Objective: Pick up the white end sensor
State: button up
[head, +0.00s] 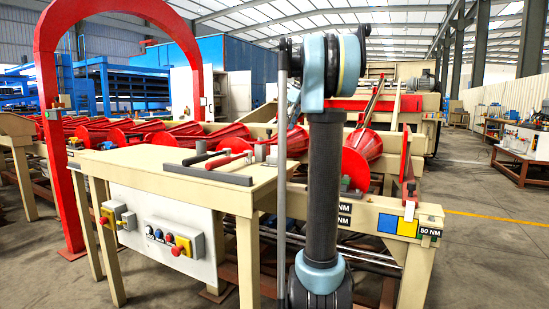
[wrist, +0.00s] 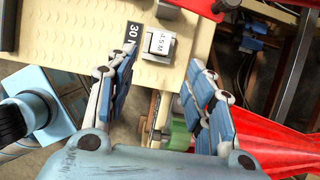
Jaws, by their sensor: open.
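A small whitish-grey box (wrist: 160,42) marked "4.5 M" sits on a cream surface (wrist: 75,30) in the wrist view, beside a black "30" label (wrist: 131,31). It looks like the white end sensor, though I cannot be sure. My gripper (wrist: 158,63) is open and empty, its blue-padded fingers spread. The box appears between and just beyond the fingertips, and I see no contact. I cannot pick out the box or my gripper in the head view, where my arm covers part of the line.
In the head view, a cream table (head: 130,172) with bar tools stands left of my arm, with a control box (head: 160,235) on its front. Red conical rollers (head: 225,138) lie behind, and a red arch (head: 48,110) stands at left. Open floor (head: 480,240) lies at right.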

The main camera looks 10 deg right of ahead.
aim_at(276, 146)
jog(key=x, duration=0.6)
jog(key=shift+a+f, duration=0.15)
jog(key=shift+f, duration=0.2)
jog(key=shift+w+x, duration=0.15)
jog(key=shift+x, duration=1.15)
jog(key=shift+w+x, duration=0.15)
jog(key=shift+x, duration=1.2)
jog(key=shift+a+r, duration=0.15)
jog(key=shift+r, duration=0.05)
grip_shut()
